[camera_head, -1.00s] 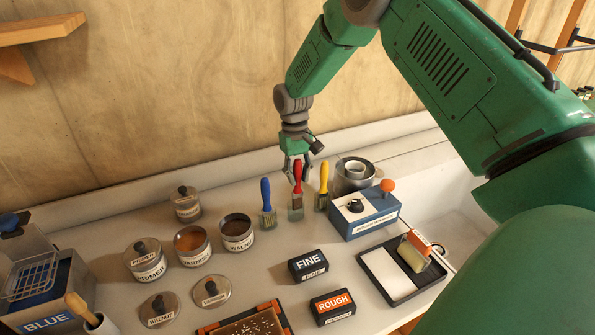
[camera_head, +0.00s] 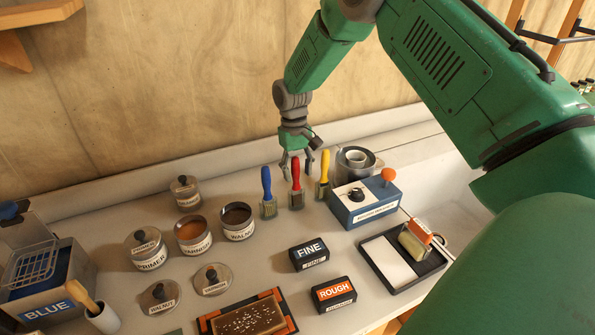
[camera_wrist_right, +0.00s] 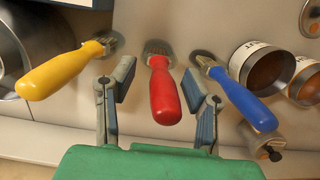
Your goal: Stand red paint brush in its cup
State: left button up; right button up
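The red paint brush (camera_head: 296,176) stands handle up on the counter, between the blue brush (camera_head: 267,189) and the yellow brush (camera_head: 322,176). My right gripper (camera_head: 296,170) is at its handle top. In the right wrist view the red handle (camera_wrist_right: 163,92) lies between the two spread fingers of my right gripper (camera_wrist_right: 158,74), with a gap on each side. The gripper is open and empty. A white cup (camera_head: 105,321) at the lower left holds a wooden-handled tool. I cannot tell which cup belongs to the red brush. My left gripper is not in view.
Open tins (camera_head: 193,236) and lids (camera_head: 158,297) stand to the left.

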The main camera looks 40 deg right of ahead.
jog(key=shift+a+r, duration=0.1)
jog(key=shift+a, duration=0.05)
notch_tip(320, 180, up, 12)
jog(key=w, duration=0.2)
jog(key=shift+d, duration=0.25)
jog(key=shift+d+f, duration=0.1)
jog(key=shift+f, duration=0.1)
jog(key=shift+s, duration=0.1)
dwell(0.5)
